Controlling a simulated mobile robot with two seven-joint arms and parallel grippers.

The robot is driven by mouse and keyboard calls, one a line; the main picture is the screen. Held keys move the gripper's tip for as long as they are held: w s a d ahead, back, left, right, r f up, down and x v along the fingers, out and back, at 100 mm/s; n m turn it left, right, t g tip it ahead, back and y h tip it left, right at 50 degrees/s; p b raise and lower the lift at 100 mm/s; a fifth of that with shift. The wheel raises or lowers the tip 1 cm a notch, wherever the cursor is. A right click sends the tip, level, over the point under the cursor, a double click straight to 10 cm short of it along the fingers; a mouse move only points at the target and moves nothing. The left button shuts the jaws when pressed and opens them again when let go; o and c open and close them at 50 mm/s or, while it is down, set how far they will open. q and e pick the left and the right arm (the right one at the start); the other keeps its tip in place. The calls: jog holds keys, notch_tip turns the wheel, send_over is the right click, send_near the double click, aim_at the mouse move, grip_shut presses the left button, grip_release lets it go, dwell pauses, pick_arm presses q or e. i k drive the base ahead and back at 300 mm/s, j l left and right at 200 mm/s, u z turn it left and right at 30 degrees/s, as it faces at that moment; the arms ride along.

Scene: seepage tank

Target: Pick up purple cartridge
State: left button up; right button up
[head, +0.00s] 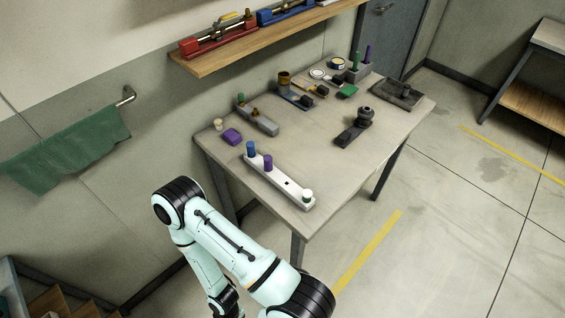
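A purple cylindrical cartridge (267,162) stands upright in a long white rack (284,184) near the front left of the table. A blue cylinder (251,149) stands beside it at the rack's far-left end. A white piece with a dark green part (307,196) sits at the rack's other end. Between them a small dark hole shows in the rack. One of my arms bends through the bottom of the view, in front of and below the table. Its gripper is outside the picture, and my other gripper does not show.
The table (320,150) also holds a purple block (232,137), a grey holder (258,121), a dark fixture (354,127) and a grey tray (398,94). A wooden shelf (270,48) hangs above the back edge. The table's middle is clear.

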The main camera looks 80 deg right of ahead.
aim_at(267, 164)
jog(key=i+z, duration=0.1)
jog(key=z, duration=0.7)
jog(key=i+j+z, duration=0.1)
jog(key=z, duration=0.3)
jog(key=i+j+z, duration=0.1)
jog(key=z, duration=0.3)
